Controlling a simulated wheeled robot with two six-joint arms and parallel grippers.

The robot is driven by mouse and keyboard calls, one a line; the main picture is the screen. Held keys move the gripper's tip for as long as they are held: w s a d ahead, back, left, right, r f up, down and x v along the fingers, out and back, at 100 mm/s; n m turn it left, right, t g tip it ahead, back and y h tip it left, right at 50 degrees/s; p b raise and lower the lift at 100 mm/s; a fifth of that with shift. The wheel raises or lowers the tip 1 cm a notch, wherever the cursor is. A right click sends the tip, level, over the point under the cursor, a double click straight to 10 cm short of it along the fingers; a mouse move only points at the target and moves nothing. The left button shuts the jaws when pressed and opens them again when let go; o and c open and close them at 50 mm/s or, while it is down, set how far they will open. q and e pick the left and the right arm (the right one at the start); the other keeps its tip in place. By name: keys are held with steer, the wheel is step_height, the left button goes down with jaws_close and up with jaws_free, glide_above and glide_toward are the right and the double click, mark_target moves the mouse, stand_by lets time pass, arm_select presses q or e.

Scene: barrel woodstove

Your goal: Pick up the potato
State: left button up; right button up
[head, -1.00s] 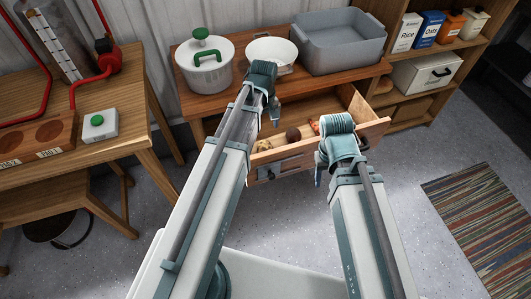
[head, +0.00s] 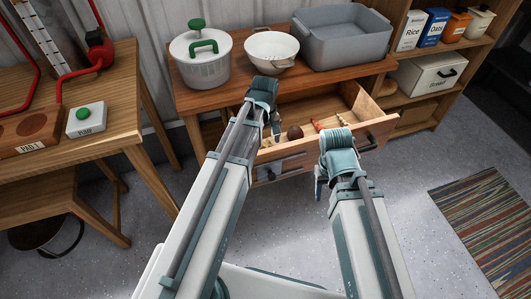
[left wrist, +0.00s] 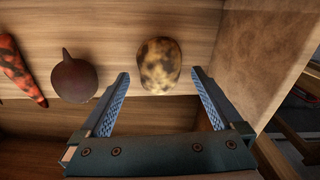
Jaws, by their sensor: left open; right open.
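The potato (left wrist: 160,65) is yellow-brown with dark patches and lies on the floor of the open wooden drawer (head: 351,138). In the left wrist view it sits just beyond and between the tips of my left gripper (left wrist: 160,76), which is open and empty. In the head view my left gripper (head: 275,125) hangs over the drawer's left part and the potato is mostly hidden there. My right gripper (head: 319,184) is outside the drawer, in front of it, pointing down; its fingers are small in view and seem empty.
A dark beet (left wrist: 74,78) lies left of the potato, and a red mottled vegetable (left wrist: 20,70) lies beyond it. The drawer's side wall (left wrist: 265,50) rises right of the potato. A lidded pot (head: 202,58), a colander (head: 271,52) and a grey tub (head: 343,40) stand above.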

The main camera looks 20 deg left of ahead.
mark_target(265, 145)
arm_select(q)
step_height(265, 145, down, 3)
steer(key=shift+r+b, duration=0.1)
steer(key=shift+b, duration=0.85)
arm_select(e)
step_height(265, 145, down, 3)
steer(key=shift+r, duration=0.1)
arm_select(q)
steer(key=c, duration=1.4)
steer(key=shift+r, duration=0.15)
arm_select(e)
steer(key=shift+r, duration=0.1)
arm_select(q)
step_height(265, 145, up, 10)
steer(key=p, duration=1)
arm_select(e)
step_height(265, 145, up, 10)
